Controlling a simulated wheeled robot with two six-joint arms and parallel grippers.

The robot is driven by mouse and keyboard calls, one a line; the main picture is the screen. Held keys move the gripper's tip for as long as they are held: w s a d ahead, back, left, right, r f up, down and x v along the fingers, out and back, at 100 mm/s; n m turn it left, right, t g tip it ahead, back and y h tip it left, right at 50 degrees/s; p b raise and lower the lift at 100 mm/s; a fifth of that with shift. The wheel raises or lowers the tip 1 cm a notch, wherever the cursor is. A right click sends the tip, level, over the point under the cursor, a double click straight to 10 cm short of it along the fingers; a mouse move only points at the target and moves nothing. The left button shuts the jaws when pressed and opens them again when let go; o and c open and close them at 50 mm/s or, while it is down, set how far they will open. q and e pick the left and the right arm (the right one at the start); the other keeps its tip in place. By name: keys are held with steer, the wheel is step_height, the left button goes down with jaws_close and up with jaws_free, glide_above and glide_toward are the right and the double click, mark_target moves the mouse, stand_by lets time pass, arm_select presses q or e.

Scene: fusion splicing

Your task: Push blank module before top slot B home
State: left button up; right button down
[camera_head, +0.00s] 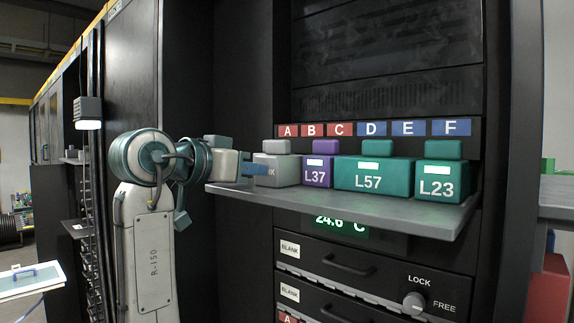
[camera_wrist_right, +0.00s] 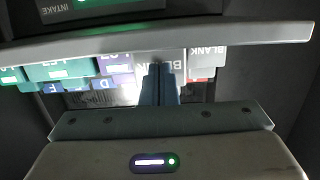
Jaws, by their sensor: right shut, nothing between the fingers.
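A grey blank module (camera_head: 275,172) stands on the shelf at the left of the row in the head view, its lettering partly covered. My right gripper (camera_head: 262,169) is shut and empty, its blue fingertips at this module's front face. In the right wrist view, which is upside down, the shut fingers (camera_wrist_right: 158,68) overlap the front of the module lettered BLANK (camera_wrist_right: 174,70); I cannot tell whether they touch. A second module lettered BLANK (camera_wrist_right: 207,52) stands beside it there. The red A, B, C labels (camera_head: 312,130) are above the row. My left gripper is not in view.
The purple L37 module (camera_head: 318,172), green L57 module (camera_head: 373,178) and green L23 module (camera_head: 442,182) stand to the right on the grey shelf (camera_head: 350,202). Below are drawers (camera_head: 345,268) and a LOCK/FREE knob (camera_head: 414,301). The space before the shelf's right part looks clear.

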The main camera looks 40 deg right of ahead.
mark_target(275, 167)
steer(key=shift+w+d, duration=0.15)
steer(key=shift+d, duration=1.3)
steer(key=shift+w+d, duration=0.1)
steer(key=shift+d, duration=1.35)
steer(key=a+b, duration=0.1)
steer(key=a, duration=0.7)
steer(key=shift+s+a, duration=0.15)
steer(key=shift+s, duration=0.2)
steer(key=shift+d, duration=0.2)
steer(key=shift+a, duration=0.1)
